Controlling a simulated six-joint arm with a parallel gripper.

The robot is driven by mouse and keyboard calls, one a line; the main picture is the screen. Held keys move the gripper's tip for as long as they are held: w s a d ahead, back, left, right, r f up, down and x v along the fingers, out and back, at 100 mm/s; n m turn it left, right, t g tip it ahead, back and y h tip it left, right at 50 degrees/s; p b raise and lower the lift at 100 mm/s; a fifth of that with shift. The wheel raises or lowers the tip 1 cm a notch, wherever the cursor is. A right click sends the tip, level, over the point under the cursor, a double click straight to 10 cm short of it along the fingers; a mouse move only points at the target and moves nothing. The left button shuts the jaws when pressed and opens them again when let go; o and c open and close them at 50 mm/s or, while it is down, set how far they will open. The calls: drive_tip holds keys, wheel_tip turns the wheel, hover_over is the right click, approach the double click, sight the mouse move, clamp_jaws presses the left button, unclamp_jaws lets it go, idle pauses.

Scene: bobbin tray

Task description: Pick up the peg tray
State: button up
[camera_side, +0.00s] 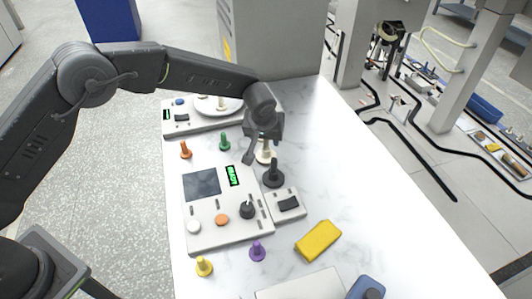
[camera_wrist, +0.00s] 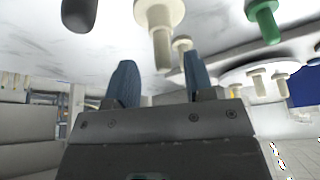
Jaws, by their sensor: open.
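The peg tray, a white round dish (camera_side: 232,112), lies at the far left of the table on or against a grey panel, partly hidden behind my arm. Cream pegs stand on it. In the wrist view it shows at right as a pale disc (camera_wrist: 240,77) with cream pegs (camera_wrist: 258,82). My gripper (camera_side: 259,152) is nearer the camera and to the right of the tray, apart from it. Its two blue-grey fingers (camera_wrist: 161,78) are spread with nothing held between them. A cream peg (camera_side: 264,156) stands on the table right by the fingers; a large cream peg (camera_wrist: 161,30) shows ahead of them.
A green peg (camera_side: 224,142) and an orange peg (camera_side: 186,150) stand between the tray and a control box (camera_side: 205,211). Purple and yellow pegs and a yellow block (camera_side: 318,240) are nearer. The table's right side is clear.

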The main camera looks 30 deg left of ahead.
sight(266, 148)
drive_tip(key=x, duration=0.3)
drive_tip(key=shift+w+a+f, duration=0.15)
drive_tip(key=shift+a+f, duration=0.05)
drive_tip(key=shift+f, duration=0.05)
clamp_jaws()
